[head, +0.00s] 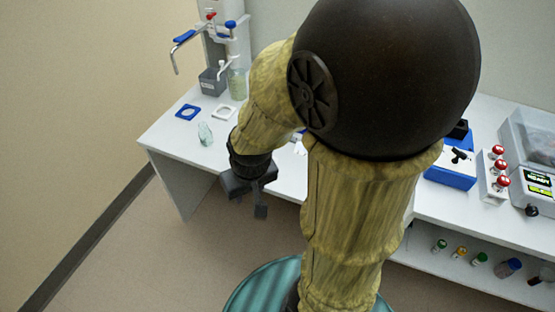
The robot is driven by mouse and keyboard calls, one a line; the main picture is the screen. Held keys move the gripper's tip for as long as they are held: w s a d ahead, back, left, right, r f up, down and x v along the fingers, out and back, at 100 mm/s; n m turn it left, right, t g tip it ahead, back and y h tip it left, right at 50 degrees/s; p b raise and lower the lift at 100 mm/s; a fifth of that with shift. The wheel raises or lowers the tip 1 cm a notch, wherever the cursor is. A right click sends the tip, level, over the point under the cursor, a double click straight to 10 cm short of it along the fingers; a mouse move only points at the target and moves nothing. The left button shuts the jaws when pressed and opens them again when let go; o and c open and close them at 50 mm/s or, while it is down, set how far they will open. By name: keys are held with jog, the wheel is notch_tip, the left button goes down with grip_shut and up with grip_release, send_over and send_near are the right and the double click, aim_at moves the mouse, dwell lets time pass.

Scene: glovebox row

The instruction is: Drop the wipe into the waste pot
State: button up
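A small pale green piece (205,133), possibly the wipe, stands on the white bench near its left end; I cannot tell for sure what it is. A grey pot with a white label (209,84) stands at the back left of the bench and may be the waste pot. My gripper (249,205) hangs in front of the bench's front edge, to the right of and nearer than the pale green piece. Its dark fingers are apart, with nothing visible between them. My arm hides the middle of the bench.
A clear jar (237,84) stands beside the grey pot, under a dispenser with blue levers (184,36). A blue square ring (188,112) and a white one (223,112) lie flat. At right are a blue box (450,176) and red-topped items (500,166). Lidded vials (440,246) stand on a lower shelf.

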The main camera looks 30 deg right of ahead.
jog(key=shift+o, duration=1.3)
jog(key=o, duration=0.3)
jog(key=shift+w+f, duration=0.2)
jog(key=shift+w, duration=0.05)
jog(key=o, duration=0.4)
jog(key=w+a+f+m+t+b, duration=0.2)
jog(key=w+f+b, duration=0.1)
jog(key=w, duration=0.3)
jog(key=shift+x, duration=0.9)
jog(key=w+d+f+m+t+h+b, duration=0.2)
jog(key=w+d+f+m+h+b, duration=0.1)
jog(key=f, duration=0.4)
jog(key=w+d+f+m+t+h+b, duration=0.1)
jog(key=w+d+f+m+h+b, duration=0.3)
jog(key=w+f+m+h+b, duration=0.1)
jog(key=w+f+h+b, duration=0.1)
jog(key=w+f+h, duration=0.1)
jog(key=shift+w+d+t+h, duration=0.3)
jog(key=shift+t+h, duration=0.1)
